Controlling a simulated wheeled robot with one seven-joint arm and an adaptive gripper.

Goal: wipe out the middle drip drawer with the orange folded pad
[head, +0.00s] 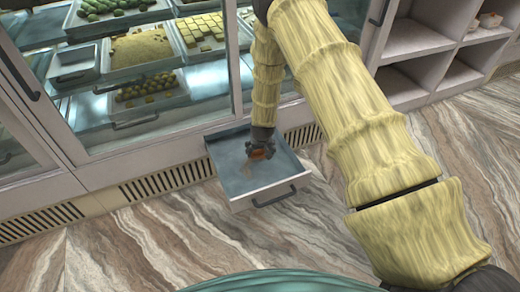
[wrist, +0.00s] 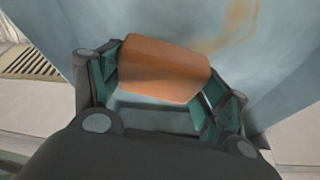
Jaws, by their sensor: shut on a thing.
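The drip drawer (head: 228,174) is pulled out at the foot of the glass counter, a shallow blue-grey tray with a pale front and a dark handle. My gripper (head: 261,150) reaches down into it, towards its right side. In the wrist view my gripper (wrist: 160,88) is shut on the orange folded pad (wrist: 165,68), which sits between the green-lined fingers. The pad also shows as a small orange patch in the head view (head: 258,155). A brownish stain (wrist: 240,25) marks the drawer floor beyond the pad. I cannot tell whether the pad touches the floor.
The glass counter (head: 130,130) with trays of sweets stands behind the drawer. Vent grilles (head: 165,180) run along its base on both sides. Open white shelves (head: 430,60) stand at the right. The marbled floor (head: 150,240) in front is clear.

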